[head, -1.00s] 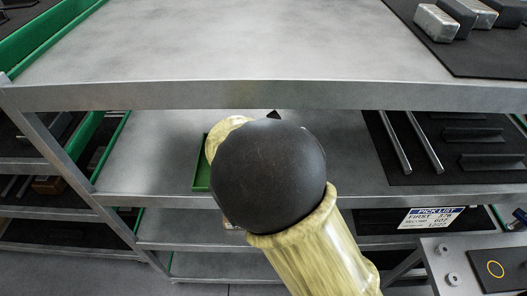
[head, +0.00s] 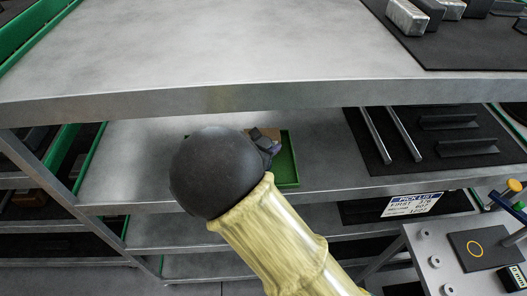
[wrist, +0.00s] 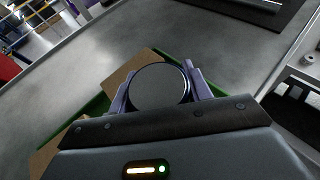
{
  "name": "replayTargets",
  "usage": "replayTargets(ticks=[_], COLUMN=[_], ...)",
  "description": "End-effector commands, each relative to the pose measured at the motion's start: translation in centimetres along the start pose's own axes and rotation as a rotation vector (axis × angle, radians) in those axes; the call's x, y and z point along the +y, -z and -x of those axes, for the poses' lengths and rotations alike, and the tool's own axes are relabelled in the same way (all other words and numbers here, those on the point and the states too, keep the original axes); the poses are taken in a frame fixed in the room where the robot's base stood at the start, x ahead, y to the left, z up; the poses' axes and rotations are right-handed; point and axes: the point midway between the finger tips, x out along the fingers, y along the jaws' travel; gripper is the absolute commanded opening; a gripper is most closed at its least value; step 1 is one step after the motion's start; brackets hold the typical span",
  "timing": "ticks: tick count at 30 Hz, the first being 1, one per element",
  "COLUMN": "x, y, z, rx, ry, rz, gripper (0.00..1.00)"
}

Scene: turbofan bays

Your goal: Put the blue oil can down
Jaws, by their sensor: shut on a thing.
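My gripper (wrist: 158,90) is shut on a round thing, taken to be the blue oil can (wrist: 158,86). Only its dark, flat round top with a thin pale rim shows between the two purple fingers; no blue side is visible. In the head view my gripper (head: 270,146) is mostly hidden behind my dark round arm joint, and the can cannot be made out there. The gripper is at the middle shelf, in front of or over a green tray (head: 290,168). How high the can's base is cannot be told.
Brown pieces (wrist: 130,66) lie at the green tray, beside the can in the wrist view. The upper shelf (head: 220,98) overhangs the middle shelf (head: 125,165). Bare shelf lies left of the tray. A dark mat with rods (head: 376,134) is at the right.

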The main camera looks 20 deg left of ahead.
Motion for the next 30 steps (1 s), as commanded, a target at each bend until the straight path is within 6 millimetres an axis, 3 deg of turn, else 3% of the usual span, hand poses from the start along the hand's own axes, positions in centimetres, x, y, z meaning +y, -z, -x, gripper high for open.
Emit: replayTargets(ticks=[10, 21, 30], x=[0.0, 0.0, 0.0], y=[0.2, 3.7, 4.0], z=[-0.1, -1.6, -1.7], rx=[-0.001, -0.001, -0.001], ry=[0.0, 0.0, -0.001], rz=[-0.001, 0.001, -0.002], gripper=[0.2, 0.2, 0.2])
